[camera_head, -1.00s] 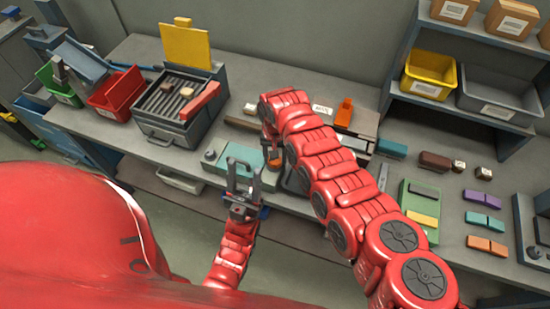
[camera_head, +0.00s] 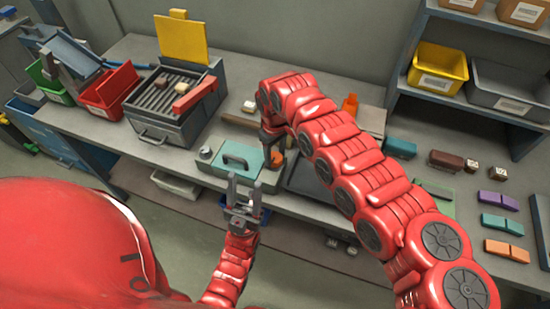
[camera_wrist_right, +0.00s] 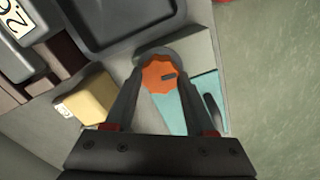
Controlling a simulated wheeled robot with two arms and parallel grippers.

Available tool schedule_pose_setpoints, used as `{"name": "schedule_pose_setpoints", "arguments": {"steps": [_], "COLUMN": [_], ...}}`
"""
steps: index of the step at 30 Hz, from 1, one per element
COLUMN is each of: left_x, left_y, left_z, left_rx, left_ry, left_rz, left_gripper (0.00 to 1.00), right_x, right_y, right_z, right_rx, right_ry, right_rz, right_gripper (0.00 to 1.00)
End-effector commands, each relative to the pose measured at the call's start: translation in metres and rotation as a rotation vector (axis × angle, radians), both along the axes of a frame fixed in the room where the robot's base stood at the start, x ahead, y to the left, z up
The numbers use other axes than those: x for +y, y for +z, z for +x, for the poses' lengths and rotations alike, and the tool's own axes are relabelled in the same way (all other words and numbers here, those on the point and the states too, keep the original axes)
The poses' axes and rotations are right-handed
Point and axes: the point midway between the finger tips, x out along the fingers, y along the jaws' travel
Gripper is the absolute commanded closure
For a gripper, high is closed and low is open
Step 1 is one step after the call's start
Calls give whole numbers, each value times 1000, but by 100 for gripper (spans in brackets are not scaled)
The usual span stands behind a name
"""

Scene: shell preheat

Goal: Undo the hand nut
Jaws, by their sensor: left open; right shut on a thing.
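The orange hand nut (camera_head: 277,159) sits at the right end of a grey fixture with a teal lid (camera_head: 240,157). In the right wrist view the hand nut (camera_wrist_right: 161,76) is a scalloped knob with a dark slot, on a round grey base. My right gripper (camera_head: 271,146) comes down on it from above and is shut on it, one finger on each side. My left gripper (camera_head: 245,182) is open and empty, fingers up, in front of the fixture's near edge and below the lid handle. The fingertip contact is partly hidden in the head view.
A grey grill-like box (camera_head: 175,105) with a raised yellow panel stands left of the fixture, beside a red bin (camera_head: 110,90). A dark tray (camera_head: 306,180) lies right of the nut, partly behind my right arm. Small coloured blocks lie farther right.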

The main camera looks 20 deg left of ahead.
Motion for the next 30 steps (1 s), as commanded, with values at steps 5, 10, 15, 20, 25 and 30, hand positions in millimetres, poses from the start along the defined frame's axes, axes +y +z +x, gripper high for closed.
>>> {"name": "schedule_pose_setpoints", "arguments": {"steps": [5, 10, 15, 20, 25, 30], "left_x": [0, 0, 0, 0, 0, 0], "left_y": [-10, -13, -14, -13, -13, -13], "left_z": [0, 0, 0, 0, 0, 0], "left_rx": [0, 0, 0, 0, 0, 0], "left_ry": [0, 0, 0, 0, 0, 0], "left_rz": [0, 0, 0, 0, 0, 0], "left_gripper": [50, 50, 50, 50, 50, 50], "right_x": [-1, 0, 0, 0, 0, 0], "right_y": [-3, -2, -1, -1, -1, 0], "right_z": [-1, -1, -1, -1, -1, -1], "right_rx": [1, 2, 3, 3, 3, 2], "right_ry": [67, 100, 111, 111, 111, 110], "right_rz": [-3, -2, -2, -2, -2, -1], "right_gripper": [100, 100, 100, 100, 38, 15]}}
